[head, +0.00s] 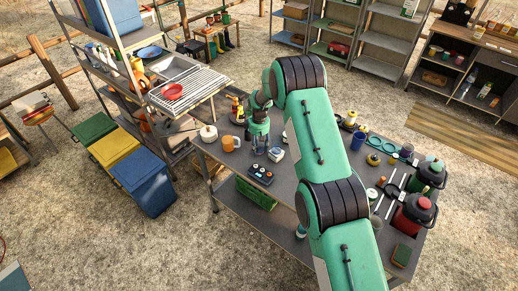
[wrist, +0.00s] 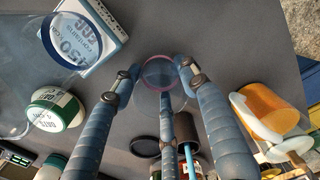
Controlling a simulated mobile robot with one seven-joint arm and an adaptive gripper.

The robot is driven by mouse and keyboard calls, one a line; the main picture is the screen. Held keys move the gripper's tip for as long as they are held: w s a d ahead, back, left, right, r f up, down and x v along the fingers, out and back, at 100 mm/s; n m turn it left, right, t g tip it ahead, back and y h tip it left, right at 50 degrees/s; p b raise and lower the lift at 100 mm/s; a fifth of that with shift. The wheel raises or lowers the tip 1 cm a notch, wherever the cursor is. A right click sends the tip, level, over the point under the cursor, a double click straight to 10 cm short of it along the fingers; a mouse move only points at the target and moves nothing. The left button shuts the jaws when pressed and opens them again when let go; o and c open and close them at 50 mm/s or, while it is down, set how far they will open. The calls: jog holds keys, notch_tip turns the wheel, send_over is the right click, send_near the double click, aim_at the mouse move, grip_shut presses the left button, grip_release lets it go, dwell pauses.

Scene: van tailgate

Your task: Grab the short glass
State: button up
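A short clear glass with a pinkish rim (wrist: 158,73) stands on the grey table in the middle of the wrist view. My gripper (wrist: 160,80) has its blue-grey fingers spread around the glass, with the fingertips close to its sides. They look open, and I cannot tell whether any finger touches the glass. In the head view my gripper (head: 258,145) points down over the near left part of the table; the short glass is hard to make out there. A larger clear glass (wrist: 30,62) shows at the left of the wrist view.
An orange mug (wrist: 268,108) is right of the fingers. A white box with blue print (wrist: 92,28) and a green-and-white container (wrist: 56,110) are to the left. In the head view, a dark tray (head: 261,174) lies in front, and red and green canisters (head: 413,212) stand at right.

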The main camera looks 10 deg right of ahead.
jog(key=shift+c, duration=0.7)
jog(key=shift+r, duration=0.15)
notch_tip(320, 180, up, 10)
jog(key=shift+a, duration=0.1)
dwell(0.8)
